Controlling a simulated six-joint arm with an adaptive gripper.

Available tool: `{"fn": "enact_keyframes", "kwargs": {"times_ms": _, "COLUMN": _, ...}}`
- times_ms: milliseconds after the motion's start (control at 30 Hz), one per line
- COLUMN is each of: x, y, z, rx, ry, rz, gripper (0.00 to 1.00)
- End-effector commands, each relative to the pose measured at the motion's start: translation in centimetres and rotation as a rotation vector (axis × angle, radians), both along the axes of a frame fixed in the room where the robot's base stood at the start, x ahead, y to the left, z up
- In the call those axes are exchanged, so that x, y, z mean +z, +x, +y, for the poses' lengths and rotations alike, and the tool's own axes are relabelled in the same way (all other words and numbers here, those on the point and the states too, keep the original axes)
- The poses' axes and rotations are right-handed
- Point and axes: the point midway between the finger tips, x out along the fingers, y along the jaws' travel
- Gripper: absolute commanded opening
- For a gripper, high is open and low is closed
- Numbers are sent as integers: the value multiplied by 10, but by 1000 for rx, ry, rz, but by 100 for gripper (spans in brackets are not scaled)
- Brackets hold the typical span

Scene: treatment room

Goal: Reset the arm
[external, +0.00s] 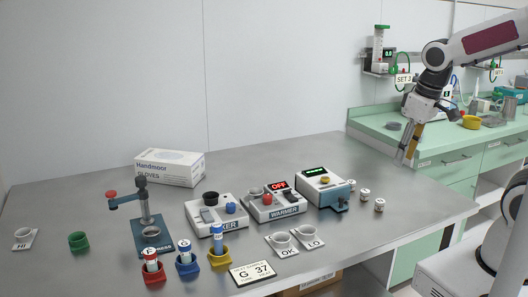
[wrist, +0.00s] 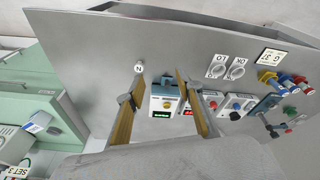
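My gripper (external: 407,152) hangs from my raised arm at the right of the external view, above the right end of the metal table (external: 90,205), with its fingers pointing down. In the wrist view my gripper (wrist: 159,76) has its two fingers spread apart with nothing between them. A grey and blue device (external: 322,188) with a green display shows beyond the fingers, and also in the wrist view (wrist: 164,101). The gripper touches nothing on the table.
The warmer (external: 273,204), the shaker (external: 215,215), a press (external: 148,225), small cups, capped vials in coloured holders and a glove box (external: 170,166) stand on the table. Small white vials (external: 379,205) stand near its right end. A green counter (external: 370,122) is behind.

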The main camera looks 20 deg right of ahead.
Motion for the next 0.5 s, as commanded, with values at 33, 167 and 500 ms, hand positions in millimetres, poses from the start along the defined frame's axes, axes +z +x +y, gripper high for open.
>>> {"fn": "enact_keyframes", "kwargs": {"times_ms": 33, "x": 2, "y": -6, "z": -7, "rx": -14, "ry": 7, "rz": -9, "gripper": 36}}
{"fn": "enact_keyframes", "kwargs": {"times_ms": 167, "x": 6, "y": -22, "z": -23, "rx": -43, "ry": 20, "rz": -28, "gripper": 36}}
{"fn": "enact_keyframes", "kwargs": {"times_ms": 500, "x": 13, "y": -59, "z": -58, "rx": -151, "ry": 57, "rz": -95, "gripper": 36}}
